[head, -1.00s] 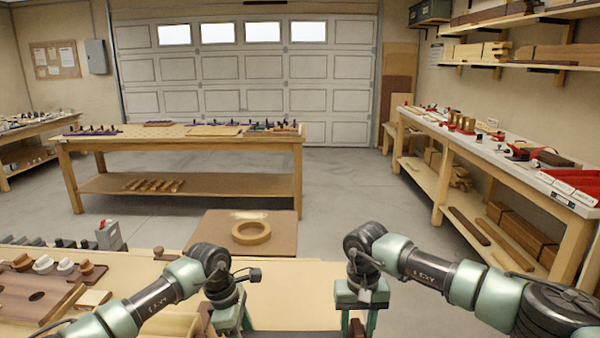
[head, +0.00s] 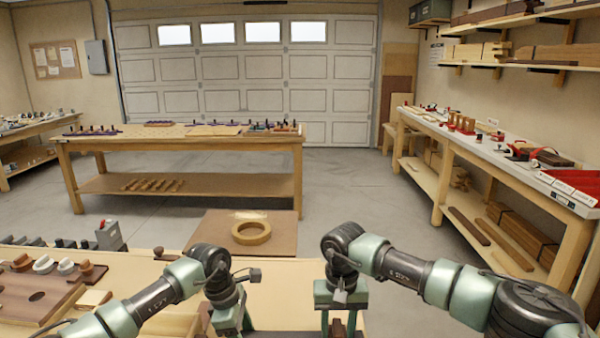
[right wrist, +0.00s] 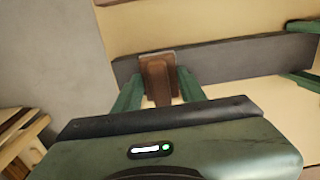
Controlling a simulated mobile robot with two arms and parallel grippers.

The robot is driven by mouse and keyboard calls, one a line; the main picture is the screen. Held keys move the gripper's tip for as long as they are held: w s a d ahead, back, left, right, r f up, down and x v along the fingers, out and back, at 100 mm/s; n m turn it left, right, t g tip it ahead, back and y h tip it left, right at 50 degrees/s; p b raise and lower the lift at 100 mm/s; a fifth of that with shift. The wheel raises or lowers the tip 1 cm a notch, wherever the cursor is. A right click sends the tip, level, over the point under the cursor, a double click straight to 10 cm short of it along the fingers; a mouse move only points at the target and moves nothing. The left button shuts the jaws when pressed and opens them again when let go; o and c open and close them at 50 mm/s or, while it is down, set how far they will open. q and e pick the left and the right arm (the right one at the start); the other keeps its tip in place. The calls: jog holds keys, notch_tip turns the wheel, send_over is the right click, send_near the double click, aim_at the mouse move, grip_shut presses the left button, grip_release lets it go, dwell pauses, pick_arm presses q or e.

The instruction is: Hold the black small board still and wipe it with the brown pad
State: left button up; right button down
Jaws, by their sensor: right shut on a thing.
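The black small board (right wrist: 225,62) is a dark strip lying flat on the pale bench top in the right wrist view. Only a sliver of it (head: 285,334) shows at the bottom of the head view. My right gripper (head: 338,326) is shut on the brown pad (right wrist: 157,76), which sits over the board; I cannot tell if they touch. My left gripper (head: 231,326) is low at the board's left part in the head view. Its green fingers (right wrist: 302,52) stand apart on either side of the board in the right wrist view; their grip is unclear.
A tape ring (head: 251,232) lies on a brown panel beyond the bench's far edge. A wooden tray with knobs (head: 40,300) and a small grey box (head: 110,236) are at the left. Bench top right of my right gripper is clear.

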jog(key=shift+a, duration=2.25)
jog(key=shift+a+f, duration=0.1)
jog(key=shift+a, duration=1.3)
jog(key=shift+d+r, duration=0.2)
jog(key=shift+d, duration=2.8)
jog(key=shift+d+f, duration=0.15)
jog(key=shift+d, duration=1.35)
jog(key=shift+d+f, duration=0.15)
jog(key=shift+d, duration=1.3)
notch_tip(320, 180, up, 11)
jog(key=shift+a+r, duration=0.1)
